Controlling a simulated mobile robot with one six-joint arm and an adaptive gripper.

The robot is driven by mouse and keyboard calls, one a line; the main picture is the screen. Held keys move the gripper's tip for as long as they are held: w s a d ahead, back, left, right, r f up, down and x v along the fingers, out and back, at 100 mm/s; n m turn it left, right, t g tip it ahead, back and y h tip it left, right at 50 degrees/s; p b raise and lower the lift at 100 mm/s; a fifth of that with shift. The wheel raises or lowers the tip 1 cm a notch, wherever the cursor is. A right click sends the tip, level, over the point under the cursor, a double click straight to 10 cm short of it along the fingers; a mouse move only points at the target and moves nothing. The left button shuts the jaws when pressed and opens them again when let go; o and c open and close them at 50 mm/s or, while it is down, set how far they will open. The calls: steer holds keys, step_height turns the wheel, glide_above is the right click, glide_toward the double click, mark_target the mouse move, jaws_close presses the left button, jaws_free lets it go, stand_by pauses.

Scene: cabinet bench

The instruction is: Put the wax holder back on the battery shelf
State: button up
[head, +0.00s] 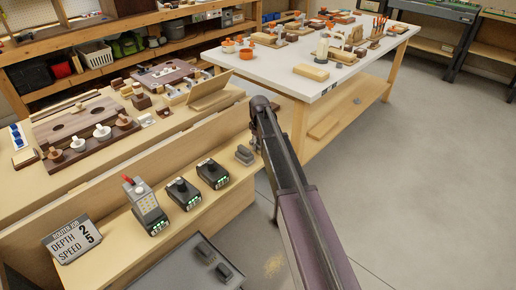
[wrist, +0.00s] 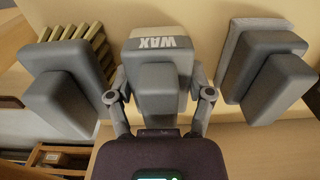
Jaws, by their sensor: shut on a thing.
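In the head view my gripper (head: 257,142) is at the right end of the battery shelf (head: 180,225), close to a grey block (head: 245,155). The held holder cannot be made out clearly there. I cannot tell whether it touches wood or hangs just above it.
In the wrist view a grey holder with yellowish slats (wrist: 72,75) stands left and another with a pale pad (wrist: 265,70) right, both close. The shelf bears black batteries (head: 213,173), a taller unit (head: 146,207) and a sign (head: 73,239). A white-topped table (head: 290,75) stands behind.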

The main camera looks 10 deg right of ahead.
steer(key=shift+f, duration=0.25)
steer(key=o, duration=0.7)
steer(key=shift+o, duration=0.2)
steer(key=shift+r, duration=0.25)
step_height(320, 180, up, 12)
steer(key=p, duration=1.2)
steer(key=shift+s, duration=0.1)
stand_by(0.4)
steer(key=s+m, duration=0.7)
steer(key=s, duration=2.1)
steer(key=shift+s+a, duration=0.25)
steer(key=shift+s, duration=0.1)
